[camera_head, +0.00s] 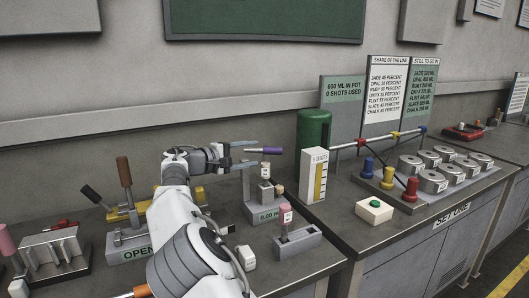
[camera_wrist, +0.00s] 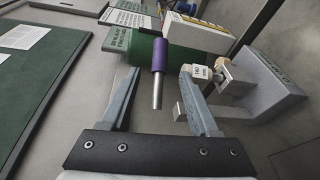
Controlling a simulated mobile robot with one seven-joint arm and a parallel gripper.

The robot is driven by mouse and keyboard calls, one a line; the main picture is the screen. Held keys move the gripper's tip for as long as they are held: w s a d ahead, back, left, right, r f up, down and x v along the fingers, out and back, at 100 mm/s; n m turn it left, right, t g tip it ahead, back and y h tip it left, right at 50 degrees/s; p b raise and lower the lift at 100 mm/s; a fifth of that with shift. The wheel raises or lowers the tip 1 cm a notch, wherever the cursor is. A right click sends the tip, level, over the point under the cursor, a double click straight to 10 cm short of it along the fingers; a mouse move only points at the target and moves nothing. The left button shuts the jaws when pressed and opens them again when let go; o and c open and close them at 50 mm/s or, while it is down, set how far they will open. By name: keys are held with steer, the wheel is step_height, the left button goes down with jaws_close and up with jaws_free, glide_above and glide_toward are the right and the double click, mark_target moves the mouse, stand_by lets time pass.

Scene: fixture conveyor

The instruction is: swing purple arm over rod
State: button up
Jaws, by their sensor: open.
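The purple arm (camera_head: 272,151) is a purple grip on a thin metal shaft, above the stand with the 0.00 readout (camera_head: 268,214). In the wrist view the purple grip (camera_wrist: 159,54) points away from me, its bare metal end nearer. My gripper (camera_head: 250,155) is open, its fingers level with the arm; in the wrist view the jaws (camera_wrist: 160,72) lie either side of the shaft with gaps. A small labelled cream block (camera_head: 266,170) sits below the purple arm; it shows near the right fingertip in the wrist view (camera_wrist: 201,72). I cannot tell which piece is the rod.
A green cylinder (camera_head: 313,130) and a white gauge box (camera_head: 313,176) stand close to the right. A pink-topped lever block (camera_head: 297,242) is in front. A brown-handled lever fixture (camera_head: 126,185) stands left. Signs (camera_head: 386,95) rise behind the right bench.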

steer(key=v, duration=0.8)
steer(key=shift+p, duration=0.35)
steer(key=shift+s, duration=0.1)
steer(key=s+d+r+m+g+y+p, duration=0.25)
steer(key=s+d, duration=0.25)
steer(key=d, duration=0.7)
steer(key=s+d+r+m+g+y+p, duration=0.1)
steer(key=s+d+m+g+y+p, duration=0.2)
steer(key=d, duration=0.9)
steer(key=s+r+m+y+p, duration=0.1)
steer(key=s+m+y+p, duration=0.1)
steer(key=s, duration=1.5)
steer(key=s+r+m+y+p, duration=0.1)
steer(key=s+y+p, duration=0.3)
steer(key=s, duration=1.3)
steer(key=shift+d+r+m+y, duration=0.3)
steer(key=shift+m+y, duration=0.15)
steer(key=shift+m, duration=0.2)
